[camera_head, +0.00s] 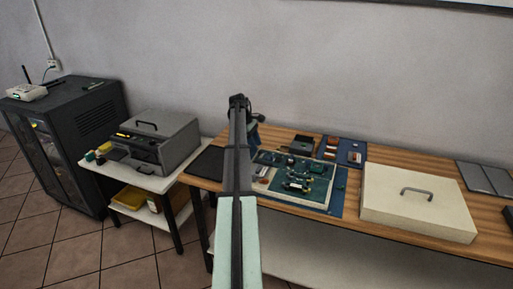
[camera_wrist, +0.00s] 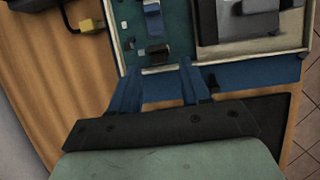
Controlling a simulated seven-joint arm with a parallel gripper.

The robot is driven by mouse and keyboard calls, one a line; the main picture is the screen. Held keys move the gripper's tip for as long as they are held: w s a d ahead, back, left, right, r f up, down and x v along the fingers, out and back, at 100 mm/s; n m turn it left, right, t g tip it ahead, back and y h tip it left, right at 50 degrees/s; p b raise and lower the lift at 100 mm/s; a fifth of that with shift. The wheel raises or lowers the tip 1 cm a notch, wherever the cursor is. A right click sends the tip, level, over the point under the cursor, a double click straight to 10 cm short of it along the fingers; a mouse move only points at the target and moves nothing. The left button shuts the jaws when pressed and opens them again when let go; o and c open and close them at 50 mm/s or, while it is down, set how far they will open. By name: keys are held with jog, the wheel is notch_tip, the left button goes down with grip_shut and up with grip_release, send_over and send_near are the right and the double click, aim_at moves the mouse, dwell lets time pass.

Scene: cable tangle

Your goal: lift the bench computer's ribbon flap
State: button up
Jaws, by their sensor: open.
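The bench computer (camera_head: 297,180) lies open on the wooden bench in the head view, its teal board showing inside a pale rim. The wrist view shows part of its board (camera_wrist: 124,28) at the top. A short greyish ribbon (camera_wrist: 153,20) runs down to a small dark connector piece (camera_wrist: 156,57), which looks like the ribbon flap; whether it is raised I cannot tell. My gripper (camera_wrist: 158,77) is open, its two blue fingers on either side just below this piece. Nothing shows between the fingers. Contact with the board cannot be told. My arm hides part of the bench in the head view.
A cream lid with a handle (camera_head: 419,207) lies right of the computer. A blue mat (camera_wrist: 240,76) lies under the computer. A yellow plug (camera_wrist: 87,25) on a black cable is at the wrist view's upper left. A grey case (camera_head: 165,142) stands on the left side table.

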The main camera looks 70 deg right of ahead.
jog(key=shift+x, duration=1.05)
jog(key=shift+c, duration=0.2)
grip_shut()
